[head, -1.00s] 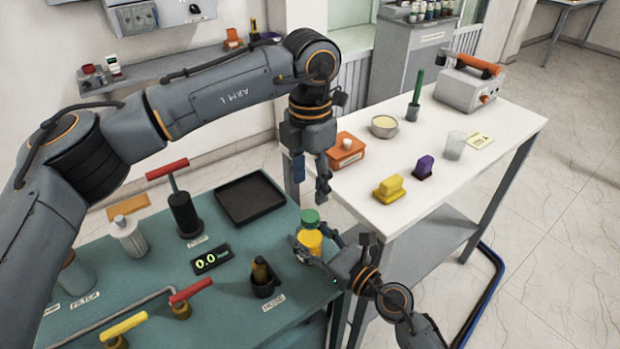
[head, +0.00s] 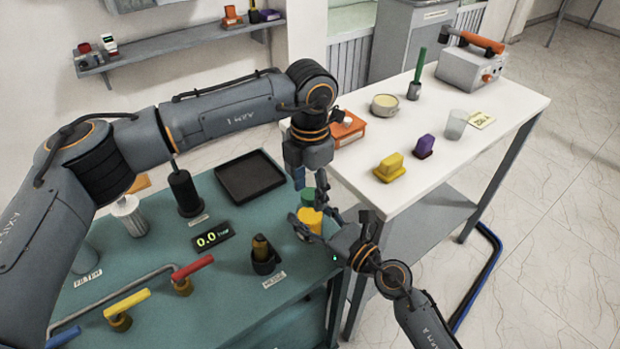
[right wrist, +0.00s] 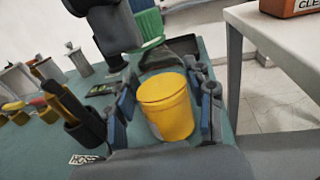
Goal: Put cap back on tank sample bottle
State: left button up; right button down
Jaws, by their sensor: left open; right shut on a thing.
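The yellow sample bottle (head: 311,221) is at the right edge of the green bench, and my right gripper (head: 318,226) is shut around it. In the right wrist view the bottle (right wrist: 166,110) sits between the fingers, slightly tilted in the picture, with a flat yellow top. The green ribbed cap (head: 308,197) shows just above the bottle in the head view. In the right wrist view the cap (right wrist: 148,24) appears beyond the bottle top; whether they touch is unclear. My left gripper (head: 300,181) is open, pointing down close beside the cap; its fingers partly overlap.
The green bench holds a black tray (head: 250,177), a 0.0 display (head: 212,240), a small dark holder (head: 264,262) and coloured valve handles (head: 192,267). A white table (head: 450,150) with sponges, a bowl and a glass stands to the right, across a narrow gap.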

pick_arm(q)
jog(key=shift+c, duration=0.4)
grip_shut()
jog(key=shift+o, duration=1.3)
grip_release()
notch_tip(320, 180, up, 12)
